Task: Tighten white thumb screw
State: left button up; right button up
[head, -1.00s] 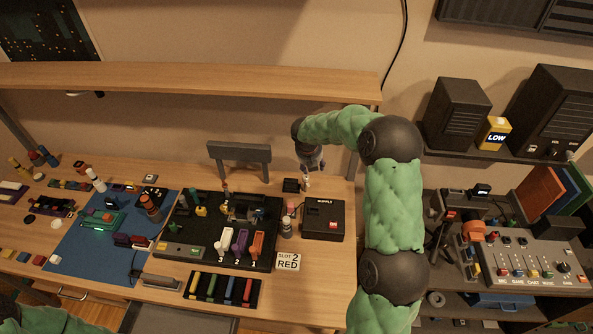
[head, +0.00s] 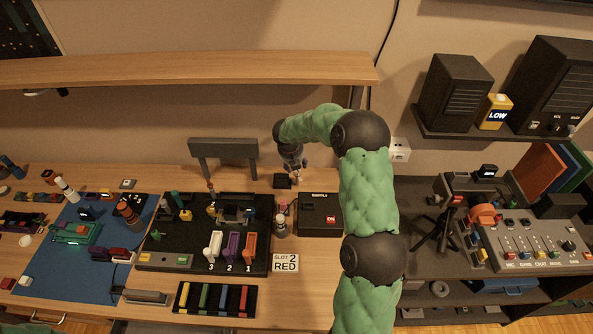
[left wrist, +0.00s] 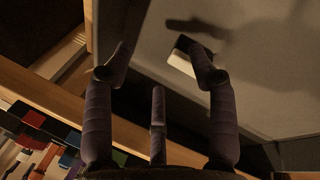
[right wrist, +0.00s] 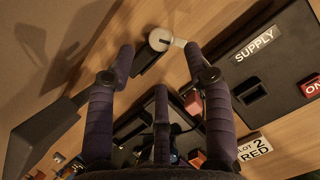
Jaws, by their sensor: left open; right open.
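The white thumb screw (right wrist: 160,39) shows in the right wrist view as a round white head with a pale tab, on a dark bracket (right wrist: 150,60) at the back of the bench. My right gripper (right wrist: 158,52) is open, its fingertips on either side of and just short of the screw; contact is not visible. In the head view my right gripper (head: 295,168) points down over the back of the bench, near a small black block (head: 283,181), and the screw is hard to make out. My left gripper (left wrist: 155,50) is open and empty, away from the bench things.
The black SUPPLY box (head: 320,215) stands right of my right gripper. A black board (head: 165,245) with coloured levers lies to the left, and a dark raised stand (head: 224,148) is behind it. A wooden shelf (head: 190,72) spans above. My left gripper is near a wooden edge (left wrist: 60,110).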

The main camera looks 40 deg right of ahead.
aim_at(297, 171)
jog(key=b+x, duration=0.1)
jog(key=x, duration=0.5)
jog(key=shift+f, duration=0.25)
jog(key=shift+r, duration=0.15)
grip_shut()
